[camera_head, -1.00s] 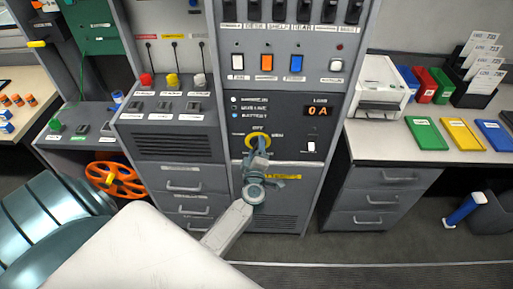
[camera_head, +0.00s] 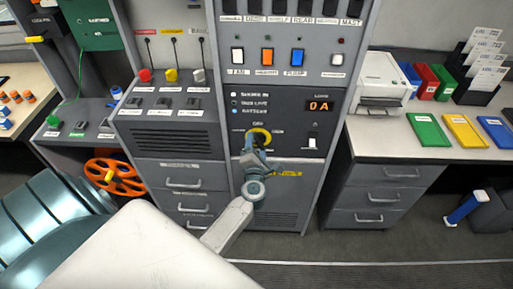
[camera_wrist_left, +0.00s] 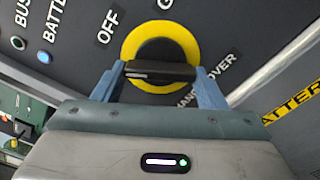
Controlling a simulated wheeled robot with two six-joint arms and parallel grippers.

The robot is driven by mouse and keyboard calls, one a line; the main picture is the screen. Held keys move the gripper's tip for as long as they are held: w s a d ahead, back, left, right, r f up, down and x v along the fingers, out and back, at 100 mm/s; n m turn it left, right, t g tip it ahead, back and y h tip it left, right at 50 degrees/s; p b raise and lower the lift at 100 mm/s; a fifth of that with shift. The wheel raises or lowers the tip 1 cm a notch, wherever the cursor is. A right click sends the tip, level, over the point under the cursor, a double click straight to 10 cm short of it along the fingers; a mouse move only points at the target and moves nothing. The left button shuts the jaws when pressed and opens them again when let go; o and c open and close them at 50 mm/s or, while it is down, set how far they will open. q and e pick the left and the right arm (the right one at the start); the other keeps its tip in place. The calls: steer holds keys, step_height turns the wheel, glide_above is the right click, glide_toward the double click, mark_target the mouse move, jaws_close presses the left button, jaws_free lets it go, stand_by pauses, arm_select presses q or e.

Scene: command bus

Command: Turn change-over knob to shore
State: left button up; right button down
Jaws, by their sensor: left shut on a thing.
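The change-over knob is a black bar handle (camera_wrist_left: 160,72) inside a yellow ring (camera_wrist_left: 184,42) on the dark panel. In the head view the ring (camera_head: 262,134) shows above my wrist. My left gripper (camera_wrist_left: 157,76) is shut on the handle, one blue-grey finger at each end; it also shows in the head view (camera_head: 250,148). The handle lies nearly level across the wrist view. The label OFF (camera_wrist_left: 107,27) stands left of the ring. The battery lamp (camera_head: 234,111) glows blue. My right gripper is not in view.
A display (camera_head: 320,106) reads 0 A, with a white switch (camera_head: 312,142) below. A row of rocker switches (camera_head: 267,56) is above. Drawers (camera_head: 372,195) stand at the right, and an orange wheel (camera_head: 115,175) is at the left. Some grey floor is clear at the right.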

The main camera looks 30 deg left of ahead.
arm_select(q)
steer(key=shift+d+f+n+b, duration=0.15)
steer(key=shift+n+b, duration=0.95)
steer(key=shift+n, duration=1.8)
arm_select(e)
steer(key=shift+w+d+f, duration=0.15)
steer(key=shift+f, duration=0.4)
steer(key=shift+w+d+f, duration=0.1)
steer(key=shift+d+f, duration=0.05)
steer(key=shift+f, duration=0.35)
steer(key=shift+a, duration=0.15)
arm_select(q)
steer(key=o, duration=1)
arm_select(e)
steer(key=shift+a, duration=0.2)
arm_select(q)
steer(key=b+v, duration=0.2)
steer(key=v, duration=0.8)
steer(key=shift+s+d, duration=0.2)
steer(key=shift+s, duration=0.1)
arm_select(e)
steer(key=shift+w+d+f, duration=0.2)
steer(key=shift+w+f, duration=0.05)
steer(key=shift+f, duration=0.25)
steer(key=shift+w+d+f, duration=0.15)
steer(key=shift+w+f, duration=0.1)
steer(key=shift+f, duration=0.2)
